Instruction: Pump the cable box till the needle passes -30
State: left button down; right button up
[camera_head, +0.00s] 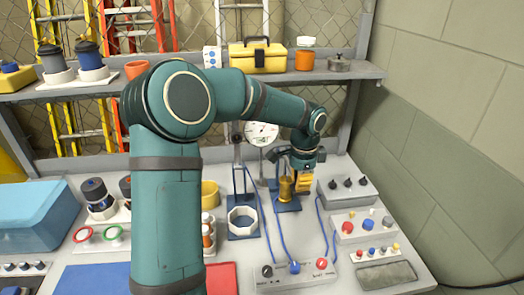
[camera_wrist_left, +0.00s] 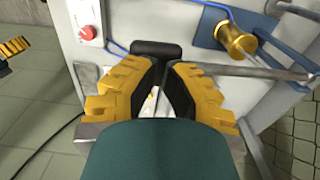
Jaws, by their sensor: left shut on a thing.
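My left gripper (camera_head: 304,182) reaches over the bench to the hand pump. In the left wrist view the same gripper (camera_wrist_left: 160,90) has its yellow fingers closed around the black grip of the pump lever (camera_wrist_left: 157,50). The lever's metal rod (camera_wrist_left: 245,72) runs right, past the brass pump cylinder (camera_wrist_left: 235,40). The cylinder (camera_head: 284,189) stands on a blue base. A round white gauge (camera_head: 261,133) stands behind; its needle is too small to read. Blue cables run to a pale knobbed box (camera_head: 295,276). A yellow ridged finger, apparently my right gripper's (camera_wrist_left: 14,48), shows at the left edge.
A grey knob box (camera_head: 347,192) and a panel of coloured buttons (camera_head: 362,226) stand right of the pump. A white ring on a blue stand (camera_head: 242,222) is to its left. A shelf (camera_head: 350,72) with a yellow toolbox (camera_head: 258,57) crosses behind.

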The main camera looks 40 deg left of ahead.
pick_arm(q)
notch_tip(320, 180, down, 8)
jog(key=b, duration=0.5)
notch_tip(320, 180, up, 13)
jog(key=p, duration=1.1)
jog(key=shift+f, duration=0.1)
notch_tip(320, 180, down, 5)
jog(key=b, duration=0.3)
jog(key=shift+f+b, duration=2.45)
jog(key=shift+f, duration=1.65)
notch_tip(320, 180, up, 13)
jog(key=p, duration=1)
jog(key=shift+r, duration=0.2)
jog(key=shift+f, duration=0.15)
